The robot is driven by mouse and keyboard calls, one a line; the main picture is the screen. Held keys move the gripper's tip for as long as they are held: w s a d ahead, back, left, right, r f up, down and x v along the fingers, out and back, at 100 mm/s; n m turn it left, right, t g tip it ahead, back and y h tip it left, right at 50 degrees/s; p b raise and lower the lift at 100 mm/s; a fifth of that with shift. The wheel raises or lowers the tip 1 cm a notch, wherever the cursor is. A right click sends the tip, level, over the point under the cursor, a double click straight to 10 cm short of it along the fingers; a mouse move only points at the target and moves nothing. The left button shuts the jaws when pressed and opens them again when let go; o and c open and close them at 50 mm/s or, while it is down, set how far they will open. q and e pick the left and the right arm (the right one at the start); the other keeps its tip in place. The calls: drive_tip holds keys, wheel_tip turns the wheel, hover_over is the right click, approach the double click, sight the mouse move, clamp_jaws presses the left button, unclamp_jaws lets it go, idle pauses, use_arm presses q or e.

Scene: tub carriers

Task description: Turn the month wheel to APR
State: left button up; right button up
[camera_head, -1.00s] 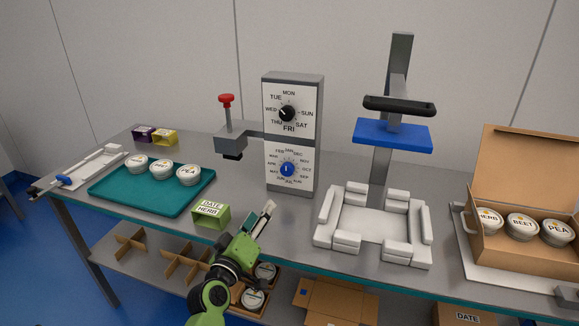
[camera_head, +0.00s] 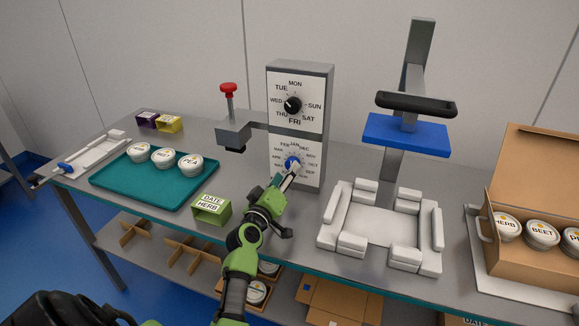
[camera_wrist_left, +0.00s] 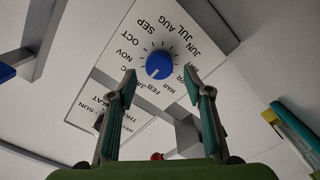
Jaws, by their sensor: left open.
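The month wheel is a blue round knob (camera_head: 292,163) on the lower white dial of the grey post (camera_head: 324,120). Month names ring it. In the left wrist view the blue knob (camera_wrist_left: 159,65) shows upside down with a small pale mark on its face; the month it points to is too small to tell surely. My left gripper (camera_head: 288,177) is at the lower dial, its fingers reaching up toward the knob. In the left wrist view my left gripper (camera_wrist_left: 160,86) is open, with its fingertips apart on either side, just short of the knob. Nothing is between them.
A weekday dial (camera_head: 293,104) sits above. A red-topped stamp arm (camera_head: 233,132) juts left of the post. A green DATE HERB block (camera_head: 211,209) and a teal tray (camera_head: 115,182) with tubs lie left. A white fixture (camera_head: 378,222) under a blue press plate (camera_head: 405,134) stands right.

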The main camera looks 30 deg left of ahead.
use_arm(q)
drive_tip(key=shift+x, duration=1.85)
use_arm(e)
drive_tip(key=shift+w+r, duration=0.1)
drive_tip(key=shift+w, duration=0.65)
use_arm(q)
drive_tip(key=shift+r, duration=0.1)
drive_tip(key=c, duration=1.1)
use_arm(e)
drive_tip(key=shift+s, duration=0.25)
